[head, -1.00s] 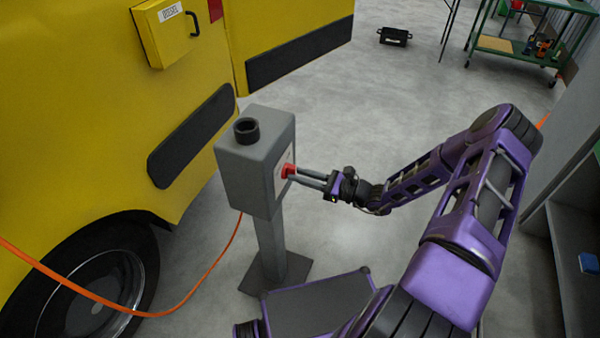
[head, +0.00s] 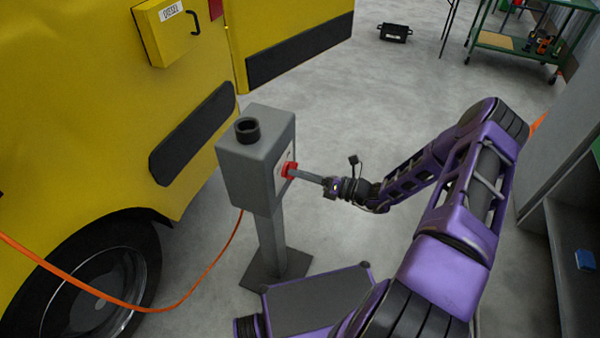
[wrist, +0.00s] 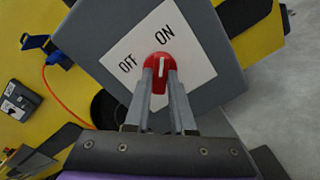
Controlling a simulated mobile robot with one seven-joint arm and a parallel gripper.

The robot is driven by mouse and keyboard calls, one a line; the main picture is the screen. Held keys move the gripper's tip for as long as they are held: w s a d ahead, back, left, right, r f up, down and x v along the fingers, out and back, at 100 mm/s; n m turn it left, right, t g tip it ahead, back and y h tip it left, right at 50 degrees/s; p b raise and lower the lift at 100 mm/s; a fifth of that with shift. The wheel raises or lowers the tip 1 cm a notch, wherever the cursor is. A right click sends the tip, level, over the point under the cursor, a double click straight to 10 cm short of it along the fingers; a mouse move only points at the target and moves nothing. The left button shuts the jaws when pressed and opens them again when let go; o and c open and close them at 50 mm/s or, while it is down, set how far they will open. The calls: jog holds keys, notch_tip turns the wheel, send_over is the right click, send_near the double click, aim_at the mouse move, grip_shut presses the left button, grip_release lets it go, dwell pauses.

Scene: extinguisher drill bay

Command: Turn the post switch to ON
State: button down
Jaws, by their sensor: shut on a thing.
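The post switch is a red knob (head: 289,169) on the right-hand face of a grey box (head: 246,178) on a post. In the wrist view the red knob (wrist: 159,62) sits on a white plate (wrist: 196,62) printed OFF to its left and ON above it. The knob's white mark runs upright in that view, roughly toward ON. My gripper (head: 295,172) is shut on the knob, with one finger on each side. The fingers (wrist: 161,80) hide part of the knob's lower sides.
A yellow vehicle (head: 90,110) stands close at the left of the post. An orange cable (head: 150,313) runs from the vehicle side toward the post. A green cart (head: 500,45) and a black case (head: 395,33) are farther back. Open floor lies behind the post.

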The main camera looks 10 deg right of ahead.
jog(key=shift+m, duration=0.3)
dwell(0.4)
jog(key=c, duration=0.8)
grip_release()
jog(key=shift+o, duration=0.2)
jog(key=shift+d, duration=0.1)
jog(key=v, duration=1.7)
jog(key=shift+b, duration=0.35)
jog(key=shift+s, duration=0.1)
